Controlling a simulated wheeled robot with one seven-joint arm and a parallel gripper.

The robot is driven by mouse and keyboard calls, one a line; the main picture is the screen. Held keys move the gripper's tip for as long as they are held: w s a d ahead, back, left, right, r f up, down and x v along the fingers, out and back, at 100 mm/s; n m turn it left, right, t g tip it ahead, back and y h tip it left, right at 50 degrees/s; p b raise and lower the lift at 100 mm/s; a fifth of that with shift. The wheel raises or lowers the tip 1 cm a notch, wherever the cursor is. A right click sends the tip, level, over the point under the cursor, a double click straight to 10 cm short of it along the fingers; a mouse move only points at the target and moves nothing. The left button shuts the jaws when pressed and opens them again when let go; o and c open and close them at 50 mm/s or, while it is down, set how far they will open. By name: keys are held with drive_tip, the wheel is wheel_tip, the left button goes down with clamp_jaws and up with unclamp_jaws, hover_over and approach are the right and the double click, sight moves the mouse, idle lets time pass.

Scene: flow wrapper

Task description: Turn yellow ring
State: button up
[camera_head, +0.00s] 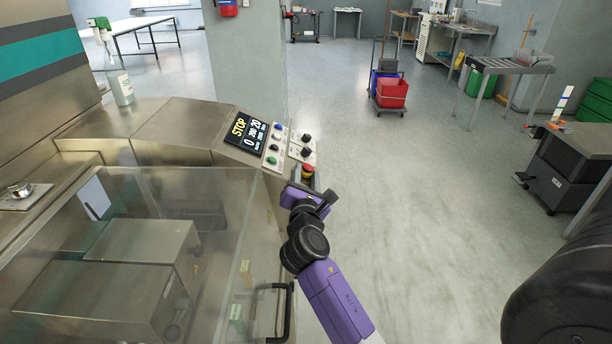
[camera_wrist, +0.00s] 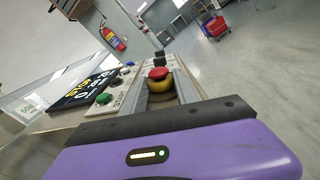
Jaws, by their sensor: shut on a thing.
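The yellow ring (camera_wrist: 160,85) sits under a red emergency-stop button (camera_wrist: 158,73) on the control panel of the steel machine. In the head view the red button (camera_head: 308,169) shows at the panel's lower end with a little yellow around it. My gripper (camera_wrist: 163,88) has one finger on each side of the yellow ring and is shut on it. In the head view my purple gripper (camera_head: 303,193) reaches the panel from below. The lower part of the ring is hidden behind the gripper body in the wrist view.
A display (camera_head: 246,131) reading STOP and several coloured buttons and black knobs lie just beside the ring. A glass cover (camera_head: 130,215) is left of my arm.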

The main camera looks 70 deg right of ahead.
clamp_jaws()
drive_tip(key=shift+w+r+m+g+p, duration=0.2)
drive_tip(key=shift+m+g+p, duration=0.2)
drive_tip(key=shift+g+p, duration=0.3)
drive_tip(key=shift+m+g, duration=0.3)
drive_tip(key=shift+f, duration=0.1)
drive_tip(key=shift+s, duration=0.1)
drive_tip(key=o, duration=1.2)
unclamp_jaws()
drive_tip(key=shift+a, duration=0.15)
drive_tip(key=shift+b+v, duration=0.45)
drive_tip(key=shift+v, duration=3.35)
